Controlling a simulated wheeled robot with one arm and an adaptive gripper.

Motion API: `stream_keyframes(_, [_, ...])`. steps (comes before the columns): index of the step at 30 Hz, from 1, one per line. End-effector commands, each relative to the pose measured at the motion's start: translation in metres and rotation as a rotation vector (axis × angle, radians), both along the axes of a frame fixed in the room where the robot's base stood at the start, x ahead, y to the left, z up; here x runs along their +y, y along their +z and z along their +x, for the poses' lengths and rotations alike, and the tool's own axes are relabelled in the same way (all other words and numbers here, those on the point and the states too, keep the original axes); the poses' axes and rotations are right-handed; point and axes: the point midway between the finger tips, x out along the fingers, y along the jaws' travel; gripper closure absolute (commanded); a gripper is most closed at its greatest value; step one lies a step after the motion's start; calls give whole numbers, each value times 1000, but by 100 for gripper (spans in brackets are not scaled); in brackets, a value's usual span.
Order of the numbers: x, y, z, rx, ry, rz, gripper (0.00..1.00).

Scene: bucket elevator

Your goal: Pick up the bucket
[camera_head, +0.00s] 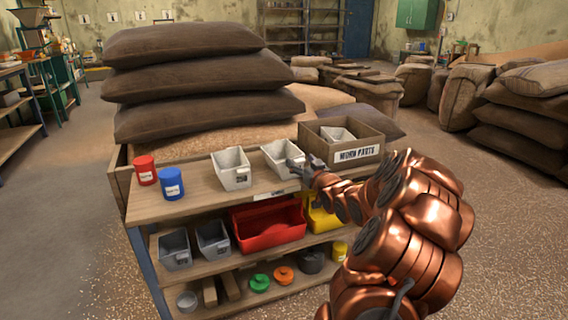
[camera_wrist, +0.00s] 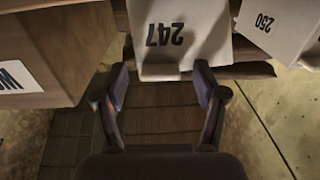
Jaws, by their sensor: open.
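Two pale grey buckets stand on the bench top: a left one (camera_head: 231,168) and a right one (camera_head: 281,157). My gripper (camera_head: 299,164) is at the right bucket's front right edge in the head view. In the wrist view my gripper (camera_wrist: 160,82) is open, its two fingers apart with nothing clearly between them. Just beyond the fingertips is the bucket marked 247 (camera_wrist: 180,35), its number upside down. Another bucket (camera_wrist: 280,25) shows at the upper right corner. I cannot tell whether the fingers touch the bucket.
A "WORN PARTS" box (camera_head: 358,153) stands right of the buckets, holding another grey bucket (camera_head: 337,134). Red (camera_head: 145,170) and blue (camera_head: 171,184) cans stand at the left. Stacked sacks (camera_head: 205,85) rise behind. The shelf below holds a red bin (camera_head: 268,240) and other containers.

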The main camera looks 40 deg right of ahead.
Motion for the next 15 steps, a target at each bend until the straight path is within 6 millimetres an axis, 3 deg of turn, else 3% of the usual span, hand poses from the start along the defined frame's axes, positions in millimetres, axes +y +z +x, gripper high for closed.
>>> stream_keyframes(4, [0,0,0,0,0,1,31])
stream_keyframes(15, [0,0,0,0,0,1,70])
